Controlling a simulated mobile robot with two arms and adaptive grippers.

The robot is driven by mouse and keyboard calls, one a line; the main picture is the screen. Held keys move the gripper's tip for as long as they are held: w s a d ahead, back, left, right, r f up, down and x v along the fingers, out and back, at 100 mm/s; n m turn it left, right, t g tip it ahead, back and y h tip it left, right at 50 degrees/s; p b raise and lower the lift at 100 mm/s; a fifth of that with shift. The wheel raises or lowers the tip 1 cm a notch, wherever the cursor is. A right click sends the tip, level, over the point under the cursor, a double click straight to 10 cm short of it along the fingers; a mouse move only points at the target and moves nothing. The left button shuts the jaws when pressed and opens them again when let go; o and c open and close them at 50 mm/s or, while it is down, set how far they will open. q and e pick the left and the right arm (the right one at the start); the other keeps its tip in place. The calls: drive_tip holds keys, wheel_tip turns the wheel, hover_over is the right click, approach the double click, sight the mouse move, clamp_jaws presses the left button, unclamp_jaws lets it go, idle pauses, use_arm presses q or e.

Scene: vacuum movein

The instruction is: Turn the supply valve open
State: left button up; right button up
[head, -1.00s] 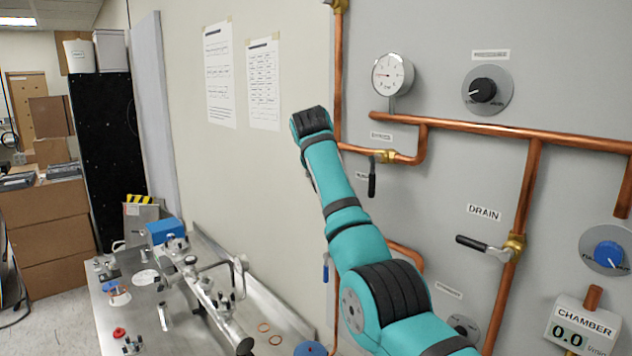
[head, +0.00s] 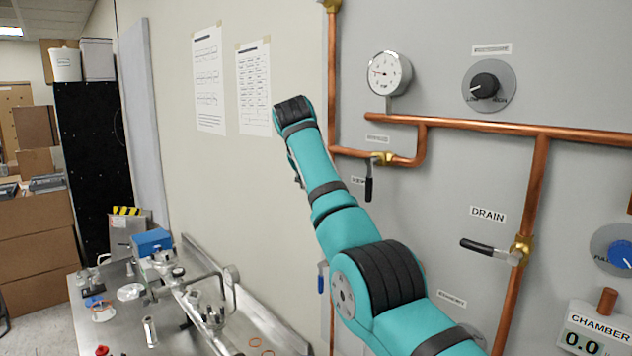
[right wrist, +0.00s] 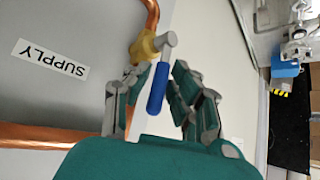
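The supply valve has a brass body (right wrist: 146,47) on a copper pipe and a blue lever handle (right wrist: 157,88). A SUPPLY label (right wrist: 50,59), upside down in the right wrist view, is on the grey panel beside it. My right gripper (right wrist: 161,78) is open, its fingers on either side of the blue handle, with gaps visible; I cannot tell how deep the handle sits between them. In the head view the blue handle (head: 321,283) shows just left of my right arm, which hides most of the valve and the gripper. My left gripper is not in view.
The panel also carries a drain valve (head: 521,250) with a black lever, a bypass valve (head: 382,159), a gauge (head: 389,74), a black knob (head: 486,87) and a chamber readout (head: 588,341). A steel bench (head: 118,334) with metal parts stands at lower left.

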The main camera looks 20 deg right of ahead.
drive_tip(key=shift+o, duration=1)
drive_tip(key=v, duration=1.2)
drive_tip(key=shift+a+f, duration=0.1)
drive_tip(key=shift+f, duration=0.05)
